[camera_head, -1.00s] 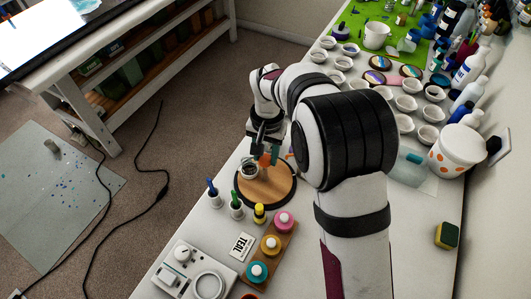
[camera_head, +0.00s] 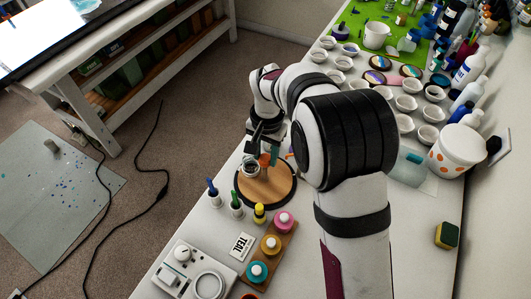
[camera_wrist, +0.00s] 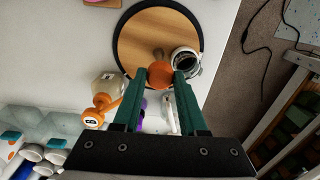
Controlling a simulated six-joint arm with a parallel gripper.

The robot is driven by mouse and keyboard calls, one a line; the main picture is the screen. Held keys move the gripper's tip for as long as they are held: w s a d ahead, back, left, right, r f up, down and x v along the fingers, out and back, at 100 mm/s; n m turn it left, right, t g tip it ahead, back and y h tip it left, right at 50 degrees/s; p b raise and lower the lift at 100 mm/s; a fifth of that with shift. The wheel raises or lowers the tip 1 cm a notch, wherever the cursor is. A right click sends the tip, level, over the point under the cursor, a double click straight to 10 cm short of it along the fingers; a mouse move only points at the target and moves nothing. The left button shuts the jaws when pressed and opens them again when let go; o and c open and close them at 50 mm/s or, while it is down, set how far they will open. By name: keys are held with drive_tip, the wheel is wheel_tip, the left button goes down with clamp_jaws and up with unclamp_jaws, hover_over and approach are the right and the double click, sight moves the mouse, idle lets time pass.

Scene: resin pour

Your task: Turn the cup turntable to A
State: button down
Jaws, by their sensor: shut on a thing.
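The cup turntable is a round wooden disc with a black rim (camera_head: 278,190) on the white table; it also fills the top middle of the wrist view (camera_wrist: 150,40). A small cup with a pale rim (camera_head: 251,169) stands on its edge; in the wrist view the cup (camera_wrist: 186,61) looks dark inside, just right of my fingers. My gripper (camera_wrist: 160,76) has its green fingers shut on an orange knob (camera_wrist: 160,73) at the turntable. Its fingers also show in the head view (camera_head: 267,154). No letter A is readable.
An orange tag marked B (camera_wrist: 92,118) lies beside a bottle (camera_wrist: 109,87) near my fingers. Paint bottles on a wooden rack (camera_head: 270,247), a card reading TEAL (camera_head: 241,247) and a white device (camera_head: 190,275) stand in front. Small white cups (camera_head: 407,103) crowd the back right.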

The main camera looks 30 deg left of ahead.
drive_tip(key=shift+m, duration=6.2)
drive_tip(key=shift+c, duration=2.2)
unclamp_jaws()
wheel_tip(320, 180, up, 16)
drive_tip(key=shift+s, duration=0.2)
drive_tip(key=shift+d+f, duration=0.1)
